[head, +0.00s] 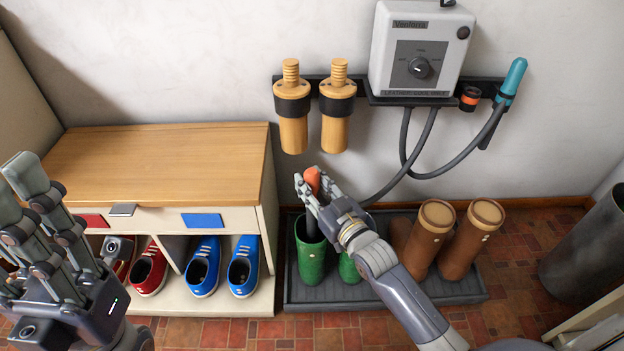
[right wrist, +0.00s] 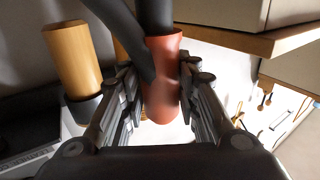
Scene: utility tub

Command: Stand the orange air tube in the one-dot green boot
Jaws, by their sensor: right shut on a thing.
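The orange air tube (head: 312,181) is held upright in my right gripper (head: 318,192). In the right wrist view its orange grip (right wrist: 164,95) lies between the fingers, with dark tube running from it. In the head view its dark lower part hangs at the opening of the left green boot (head: 311,258); how deep it goes is hidden. A second green boot (head: 348,268) stands beside it, mostly hidden by my right arm. I cannot make out dots on either boot. My left gripper (head: 22,215) is empty, fingers spread, at the left edge.
Brown boots (head: 432,232) stand on the dark tray (head: 385,296) to the right. A wooden-topped shoe cabinet (head: 165,165) is at the left. The dryer box (head: 420,48), a teal tube (head: 513,78) and two wooden holders (head: 292,105) are on the wall above.

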